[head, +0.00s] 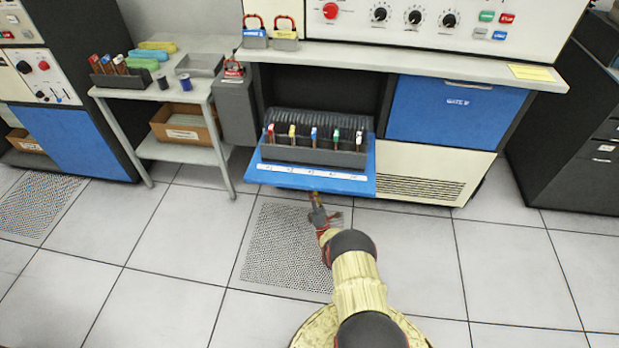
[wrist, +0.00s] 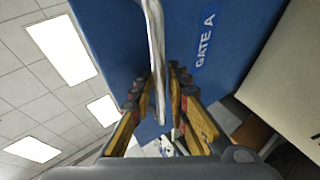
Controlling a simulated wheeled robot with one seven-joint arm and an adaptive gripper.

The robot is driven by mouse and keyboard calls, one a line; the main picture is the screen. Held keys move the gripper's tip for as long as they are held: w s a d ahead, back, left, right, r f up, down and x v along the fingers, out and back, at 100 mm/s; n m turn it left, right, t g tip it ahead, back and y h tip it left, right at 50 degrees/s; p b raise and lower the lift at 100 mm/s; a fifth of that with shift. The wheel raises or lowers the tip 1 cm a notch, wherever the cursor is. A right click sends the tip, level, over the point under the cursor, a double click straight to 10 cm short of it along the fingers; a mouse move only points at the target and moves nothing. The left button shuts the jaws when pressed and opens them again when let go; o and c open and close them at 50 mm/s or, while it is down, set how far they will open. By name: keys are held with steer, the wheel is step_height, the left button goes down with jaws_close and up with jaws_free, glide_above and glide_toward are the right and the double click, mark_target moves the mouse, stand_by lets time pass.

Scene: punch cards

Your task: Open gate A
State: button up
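Gate A is a blue panel (head: 262,174) under the counter, lowered to about level, with a rack of dark cards and coloured tabs (head: 315,138) standing open behind it. In the wrist view its blue outer face (wrist: 232,25) carries the label GATE A. A pale metal handle bar (wrist: 154,40) runs along that face. My gripper (wrist: 164,78) has its fingers on both sides of the bar, close against it, and looks shut on it. In the head view my gripper (head: 315,198) is at the gate's front edge; the handle itself is hidden there.
Gate B (head: 455,110) is a shut blue panel to the right, above a vented cream panel (head: 430,172). A grey side table (head: 200,90) with trays stands at the left. Padlocks (head: 270,38) sit on the counter. The tiled floor in front is clear.

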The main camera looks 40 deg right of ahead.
mark_target(310, 178)
steer(key=shift+r, duration=3.35)
steer(key=shift+s+d+f, duration=0.3)
steer(key=shift+s+f, duration=0.2)
steer(key=shift+f, duration=0.9)
steer(key=shift+s+d+f, duration=0.35)
steer(key=shift+s+f, duration=0.1)
steer(key=shift+f, duration=0.95)
steer(key=shift+s+d+f, duration=0.3)
steer(key=shift+s+f, duration=0.2)
steer(key=shift+f, duration=0.9)
